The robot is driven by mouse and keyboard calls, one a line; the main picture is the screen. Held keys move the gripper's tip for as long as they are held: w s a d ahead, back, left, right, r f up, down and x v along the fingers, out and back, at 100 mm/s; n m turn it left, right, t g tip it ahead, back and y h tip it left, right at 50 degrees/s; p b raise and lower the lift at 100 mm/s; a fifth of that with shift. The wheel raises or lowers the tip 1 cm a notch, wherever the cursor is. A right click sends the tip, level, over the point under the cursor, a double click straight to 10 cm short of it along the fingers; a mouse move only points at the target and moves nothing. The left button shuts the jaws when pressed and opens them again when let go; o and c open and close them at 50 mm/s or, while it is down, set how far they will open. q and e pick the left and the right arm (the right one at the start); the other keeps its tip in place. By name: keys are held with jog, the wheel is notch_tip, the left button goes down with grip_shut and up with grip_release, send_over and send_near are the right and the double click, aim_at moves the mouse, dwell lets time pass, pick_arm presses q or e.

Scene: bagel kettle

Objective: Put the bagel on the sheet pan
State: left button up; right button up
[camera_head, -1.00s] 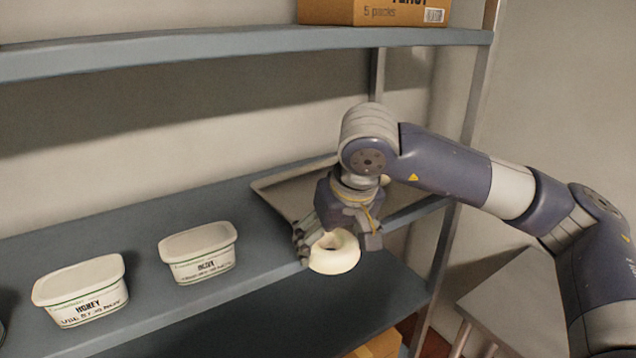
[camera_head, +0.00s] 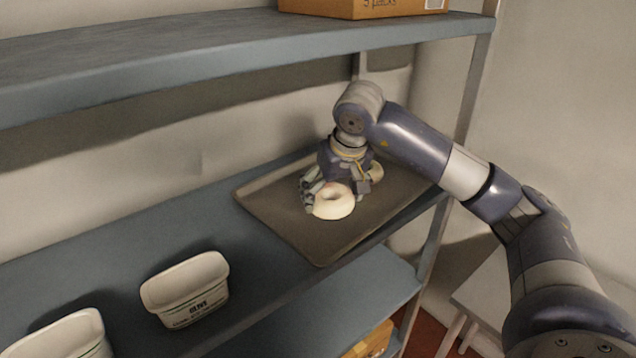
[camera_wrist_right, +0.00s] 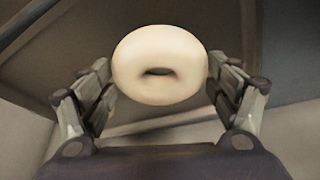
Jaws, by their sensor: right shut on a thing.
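A pale bagel (camera_head: 333,208) is held between the fingers of my right gripper (camera_head: 335,191), over the sheet pan (camera_head: 283,214). In the right wrist view the bagel (camera_wrist_right: 132,62) fills the gap between the fingers. I cannot tell whether its underside touches the pan. The pan is a dark, shallow tray lying on the middle shelf at the right end. A second pale, rounded thing (camera_head: 376,171), likely another bagel, shows on the pan behind the gripper, partly hidden. My left gripper is not in view.
A white olive-labelled tub (camera_head: 187,290) and another white tub (camera_head: 62,338) stand on the middle shelf (camera_head: 130,250), left of the pan. The upper shelf (camera_head: 190,65) with a cardboard box (camera_head: 365,8) hangs above. A shelf post (camera_head: 470,90) stands at right.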

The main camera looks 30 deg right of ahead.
jog(key=w+p, duration=0.1)
jog(key=w, duration=0.4)
jog(key=shift+w+d+f+p, duration=0.15)
jog(key=shift+p, duration=0.15)
jog(key=shift+w, duration=0.3)
jog(key=shift+w+f, duration=0.1)
jog(key=shift+w, duration=0.1)
jog(key=shift+w+p, duration=0.3)
jog(key=shift+w, duration=0.05)
notch_tip(320, 180, down, 3)
jog(key=shift+d+f+p, duration=0.1)
jog(key=shift+p, duration=0.65)
jog(key=shift+f, duration=0.25)
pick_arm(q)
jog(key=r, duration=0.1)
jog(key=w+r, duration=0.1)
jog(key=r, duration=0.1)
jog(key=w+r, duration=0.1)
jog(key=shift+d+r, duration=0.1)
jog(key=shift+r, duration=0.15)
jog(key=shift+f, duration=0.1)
pick_arm(e)
jog(key=shift+f, duration=0.1)
